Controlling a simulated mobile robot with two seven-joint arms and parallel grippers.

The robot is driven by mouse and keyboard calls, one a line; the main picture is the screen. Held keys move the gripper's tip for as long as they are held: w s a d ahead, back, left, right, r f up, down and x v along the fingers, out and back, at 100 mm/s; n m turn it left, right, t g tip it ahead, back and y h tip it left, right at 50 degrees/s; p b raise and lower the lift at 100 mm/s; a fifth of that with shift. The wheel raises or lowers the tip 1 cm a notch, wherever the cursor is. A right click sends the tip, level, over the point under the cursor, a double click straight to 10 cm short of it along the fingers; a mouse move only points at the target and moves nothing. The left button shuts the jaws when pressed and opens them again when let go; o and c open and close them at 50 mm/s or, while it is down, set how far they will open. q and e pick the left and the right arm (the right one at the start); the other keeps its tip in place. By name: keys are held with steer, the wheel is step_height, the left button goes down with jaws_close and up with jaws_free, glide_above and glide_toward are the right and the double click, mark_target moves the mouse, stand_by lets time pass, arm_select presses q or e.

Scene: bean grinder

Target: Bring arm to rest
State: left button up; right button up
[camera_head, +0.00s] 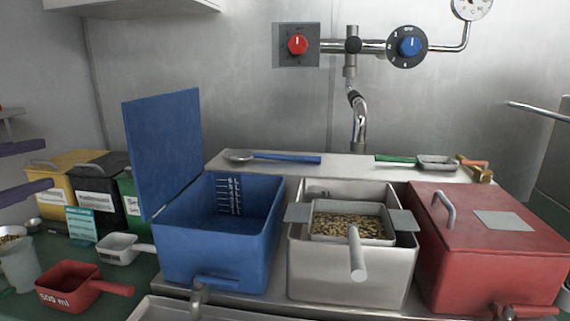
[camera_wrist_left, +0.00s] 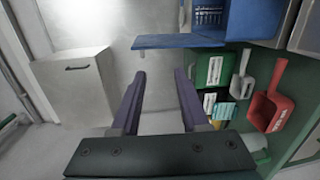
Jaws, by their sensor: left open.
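My left gripper (camera_head: 49,164) reaches in at the left edge of the head view, its purple fingers apart with nothing between them. In the left wrist view, the same gripper (camera_wrist_left: 160,73) is open and empty, with floor and a pale wall beyond its tips. In the head view it is left of the yellow bin (camera_head: 58,184) and apart from it. My right gripper is in neither view.
A blue box (camera_head: 215,240) with raised lid, a steel basin (camera_head: 350,275) holding a tray of beans (camera_head: 350,226), and a closed red box (camera_head: 490,240) line the counter. A red measuring cup (camera_head: 70,287) and a white cup (camera_head: 118,248) lie at left.

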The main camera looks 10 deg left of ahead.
arm_select(q)
steer(key=s+d+f+m+g+h+p, duration=0.2)
steer(key=s+d+f+m+g, duration=0.4)
steer(key=d+f+m, duration=0.4)
steer(key=s+d+m+g+y+p, duration=0.1)
steer(key=s+d+m+g, duration=0.15)
steer(key=s, duration=0.25)
steer(key=s+d+f+m+g+y+p, duration=0.1)
steer(key=s+m+g, duration=0.1)
steer(key=s+m, duration=0.15)
steer(key=s+d+m+g+y+p, duration=0.1)
steer(key=s+d+m+g, duration=0.15)
steer(key=s, duration=0.25)
step_height(320, 180, up, 37)
steer(key=s+a+p, duration=0.1)
steer(key=p, duration=3.7)
steer(key=shift+m, duration=0.45)
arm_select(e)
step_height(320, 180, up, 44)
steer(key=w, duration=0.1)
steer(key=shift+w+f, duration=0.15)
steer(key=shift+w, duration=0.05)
